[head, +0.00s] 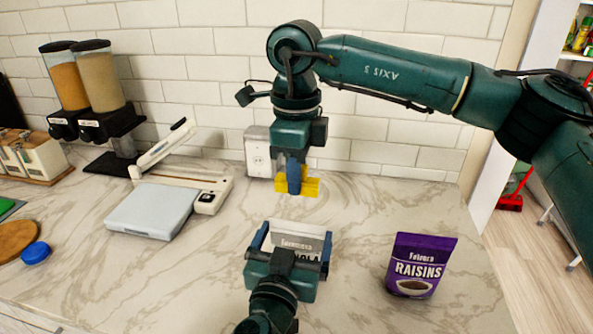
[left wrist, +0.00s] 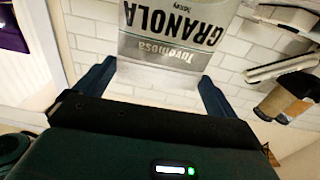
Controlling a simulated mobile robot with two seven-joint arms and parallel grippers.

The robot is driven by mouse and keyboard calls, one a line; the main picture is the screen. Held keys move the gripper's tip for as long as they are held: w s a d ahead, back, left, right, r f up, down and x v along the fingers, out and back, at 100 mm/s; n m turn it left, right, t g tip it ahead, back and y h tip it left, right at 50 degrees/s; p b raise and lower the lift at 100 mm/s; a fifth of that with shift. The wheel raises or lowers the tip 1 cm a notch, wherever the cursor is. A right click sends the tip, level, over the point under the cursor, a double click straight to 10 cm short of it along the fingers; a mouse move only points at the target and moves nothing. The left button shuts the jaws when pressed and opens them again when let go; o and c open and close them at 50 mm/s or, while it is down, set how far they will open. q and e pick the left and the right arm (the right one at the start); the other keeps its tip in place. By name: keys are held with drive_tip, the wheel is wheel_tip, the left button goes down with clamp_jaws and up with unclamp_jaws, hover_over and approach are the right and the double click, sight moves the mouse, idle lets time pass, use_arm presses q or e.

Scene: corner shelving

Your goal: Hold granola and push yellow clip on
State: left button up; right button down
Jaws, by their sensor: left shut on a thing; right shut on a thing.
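The granola bag (head: 302,240), pale grey with dark lettering, is at the lower middle of the head view. My left gripper (head: 292,248) is shut on it, with blue fingers at either side. In the left wrist view the bag's GRANOLA print (left wrist: 172,22) shows upside down, between the fingers (left wrist: 153,85). The yellow clip (head: 311,187) is held level by my right gripper (head: 293,180), which points down from above. The clip is above and behind the bag in the head view, apart from it. The gripper's fingers hide the clip's middle.
A purple raisins bag (head: 421,265) stands on the marble counter (head: 350,215) at right. A white sealer-like device with a scale-like plate (head: 152,210) sits at left. Two food dispensers (head: 100,80) stand behind it. A blue lid (head: 36,252) and an outlet box (head: 259,150) also show.

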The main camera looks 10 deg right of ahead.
drive_tip(key=shift+f, duration=0.1)
drive_tip(key=shift+f, duration=2.8)
drive_tip(key=shift+f, duration=1.55)
drive_tip(key=c, duration=1.3)
unclamp_jaws()
wheel_tip(320, 180, up, 12)
